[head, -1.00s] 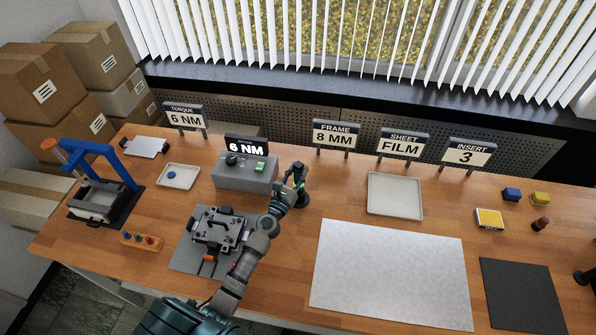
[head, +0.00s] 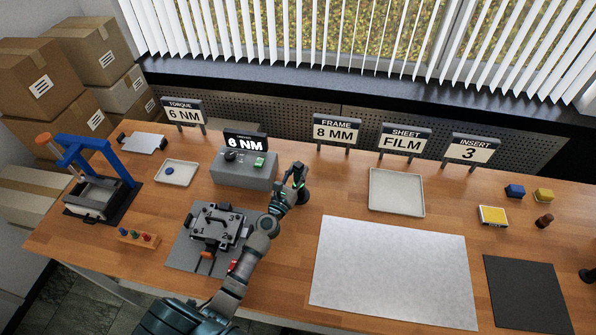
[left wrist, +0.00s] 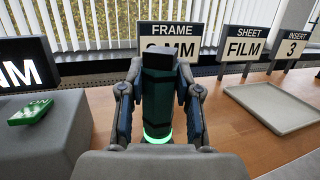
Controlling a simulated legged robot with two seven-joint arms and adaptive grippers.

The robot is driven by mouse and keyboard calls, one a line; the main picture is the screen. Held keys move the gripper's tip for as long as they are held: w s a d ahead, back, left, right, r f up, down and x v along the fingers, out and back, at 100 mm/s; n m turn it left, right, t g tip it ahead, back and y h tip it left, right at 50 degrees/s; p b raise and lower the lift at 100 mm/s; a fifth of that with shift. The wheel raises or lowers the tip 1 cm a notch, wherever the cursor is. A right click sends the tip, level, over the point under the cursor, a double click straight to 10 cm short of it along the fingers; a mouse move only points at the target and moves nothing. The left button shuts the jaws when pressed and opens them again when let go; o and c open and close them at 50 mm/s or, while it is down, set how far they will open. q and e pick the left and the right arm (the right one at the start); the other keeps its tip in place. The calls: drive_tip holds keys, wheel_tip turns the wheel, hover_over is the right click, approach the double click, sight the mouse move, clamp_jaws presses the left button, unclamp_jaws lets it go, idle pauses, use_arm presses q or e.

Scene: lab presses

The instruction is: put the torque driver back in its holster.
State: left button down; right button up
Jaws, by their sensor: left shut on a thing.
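My left gripper (head: 296,184) is shut on the torque driver (head: 298,173), just right of the grey control box. In the left wrist view the driver (left wrist: 158,100) is a dark green upright body with a black top and a glowing green ring low down, between the two fingers (left wrist: 160,118). A small dark stand (head: 303,197), which looks like the holster, shows just beside and under the gripper. The gripper hides much of it, and I cannot tell whether the driver sits in it. My right gripper is not in view.
The grey control box (head: 243,170) reads 6 NM. A pale sheet (head: 390,270) and an empty tray (head: 397,207) lie to the right. The FRAME sign (head: 337,130) stands behind.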

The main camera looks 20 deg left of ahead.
use_arm(q)
drive_tip(key=shift+f, duration=0.1)
drive_tip(key=c, duration=0.7)
unclamp_jaws()
drive_tip(key=shift+s+f, duration=0.1)
drive_tip(key=shift+s, duration=0.1)
drive_tip(key=v, duration=1.1)
drive_tip(key=shift+s, duration=0.3)
